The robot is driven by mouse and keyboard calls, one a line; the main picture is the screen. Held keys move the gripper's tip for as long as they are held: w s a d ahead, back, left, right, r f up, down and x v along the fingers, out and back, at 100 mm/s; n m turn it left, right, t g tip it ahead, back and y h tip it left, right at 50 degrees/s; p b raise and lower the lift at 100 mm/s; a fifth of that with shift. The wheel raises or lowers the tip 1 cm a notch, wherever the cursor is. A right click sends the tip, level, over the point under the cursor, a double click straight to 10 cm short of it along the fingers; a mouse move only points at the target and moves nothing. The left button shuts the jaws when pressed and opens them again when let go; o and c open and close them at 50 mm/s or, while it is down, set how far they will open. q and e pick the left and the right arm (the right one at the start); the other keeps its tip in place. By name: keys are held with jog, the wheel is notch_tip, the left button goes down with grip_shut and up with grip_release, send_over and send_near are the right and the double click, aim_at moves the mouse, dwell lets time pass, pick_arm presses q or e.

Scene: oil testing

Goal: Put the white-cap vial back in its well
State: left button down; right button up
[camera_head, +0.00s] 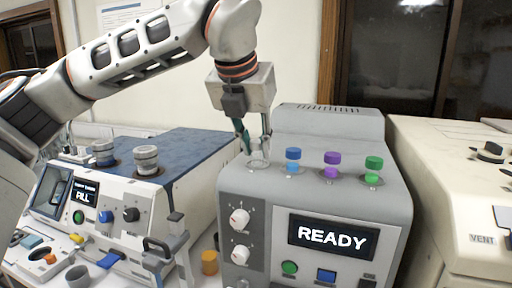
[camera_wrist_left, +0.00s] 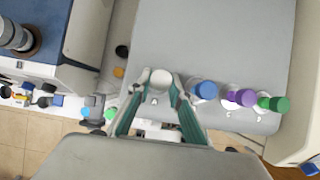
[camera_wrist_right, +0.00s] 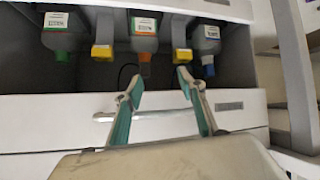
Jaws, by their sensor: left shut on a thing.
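The white-cap vial (camera_wrist_left: 161,79) shows its round white cap between the fingertips of my left gripper (camera_wrist_left: 160,88) in the left wrist view. In the head view my left gripper (camera_head: 255,146) points down over the leftmost well (camera_head: 258,164) on top of the grey tester (camera_head: 230,185). The gripper is shut on the vial; the fingers partly hide it, and I cannot tell how deep it sits. A letter A is marked beside this well. My right gripper (camera_wrist_right: 158,84) is open and empty in the right wrist view, before a shelf of bottles.
Blue-cap (camera_head: 293,157), purple-cap (camera_head: 332,162) and green-cap (camera_head: 373,167) vials stand in a row right of the left gripper. The tester's screen (camera_head: 332,236) reads READY. A blue-topped machine (camera_head: 190,150) stands left, a cream machine (camera_head: 450,160) right. A white ledge (camera_wrist_right: 60,120) fronts the bottles.

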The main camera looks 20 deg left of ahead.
pick_arm(q)
jog(key=shift+f, duration=0.4)
jog(key=shift+f, duration=0.1)
jog(key=c, duration=1.8)
grip_release()
jog(key=shift+s+r, duration=0.15)
jog(key=shift+r, duration=0.35)
jog(key=v, duration=1.1)
jog(key=shift+s+b, duration=0.15)
jog(key=shift+b, duration=0.2)
